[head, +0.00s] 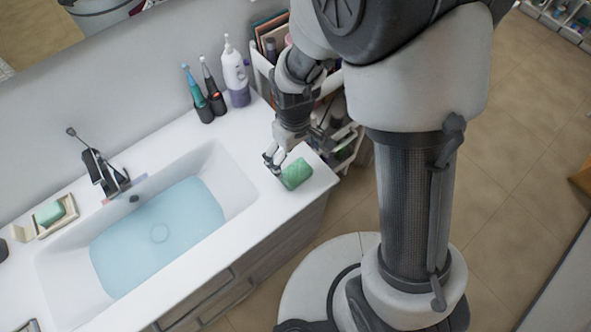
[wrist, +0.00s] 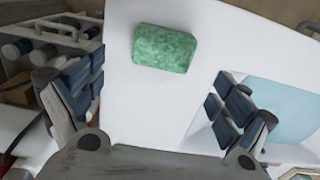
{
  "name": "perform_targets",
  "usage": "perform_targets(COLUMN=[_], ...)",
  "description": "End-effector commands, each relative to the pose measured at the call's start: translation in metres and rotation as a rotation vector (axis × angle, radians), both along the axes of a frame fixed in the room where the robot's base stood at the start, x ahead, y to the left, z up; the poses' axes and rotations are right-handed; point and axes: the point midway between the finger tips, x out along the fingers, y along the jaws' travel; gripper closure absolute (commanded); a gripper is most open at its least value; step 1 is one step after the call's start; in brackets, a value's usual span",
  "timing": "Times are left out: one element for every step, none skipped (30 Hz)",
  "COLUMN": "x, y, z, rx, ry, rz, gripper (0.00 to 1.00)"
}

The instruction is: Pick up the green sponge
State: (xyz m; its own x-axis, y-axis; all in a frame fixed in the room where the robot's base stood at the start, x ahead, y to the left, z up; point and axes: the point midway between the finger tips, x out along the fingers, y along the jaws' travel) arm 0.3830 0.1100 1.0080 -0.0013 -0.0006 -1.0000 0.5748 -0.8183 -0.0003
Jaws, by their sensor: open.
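The green sponge (head: 296,173) lies flat on the white counter near its right front corner. In the wrist view the sponge (wrist: 164,48) is whole and unobstructed, ahead of the fingers and between their lines. My gripper (head: 272,160) is just left of the sponge in the head view, with its fingers apart. In the wrist view my gripper (wrist: 158,98) is open and empty, with bare white counter between the fingers. I cannot tell its exact height above the counter.
A sink basin (head: 160,235) with bluish water is left of the sponge. Toothbrushes in a holder (head: 208,105) and a white bottle (head: 235,75) stand at the back. A cart (wrist: 50,50) with bottles adjoins the counter. A green soap (head: 50,213) sits in a dish at far left.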

Motion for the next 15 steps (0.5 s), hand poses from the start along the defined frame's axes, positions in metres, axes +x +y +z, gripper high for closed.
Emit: perform_targets(x=[0.0,0.0,0.0,0.0,0.0,0.0,-0.001,-0.001,-0.003,-0.004,-0.006,-0.007,-0.009,-0.01,-0.01], y=[0.0,0.0,0.0,0.0,0.0,0.0,0.0,0.0,-0.001,-0.001,-0.001,-0.002,-0.002,-0.002,-0.002], z=[-0.009,-0.012,-0.015,-0.016,-0.017,-0.019,-0.021,-0.023,-0.028,-0.032,-0.037,-0.044,-0.049,-0.054,-0.059], rx=[0.0,0.0,-0.001,0.0,0.001,0.001,0.0,-0.001,0.0,0.0,-0.001,0.0,0.0,-0.001,0.0], ry=[0.002,0.002,0.001,0.0,-0.001,-0.001,0.0,0.001,0.002,0.002,0.002,0.002,0.002,0.003,0.002], rz=[0.0,0.0,0.0,0.0,0.0,0.0,0.0,0.0,0.0,0.0,0.0,0.0,0.0,0.0,-0.001], gripper=[0.06,0.06,0.06,0.06,0.06,0.06,0.06,0.06,0.06,0.06,0.06,0.06,0.06,0.06,0.06])
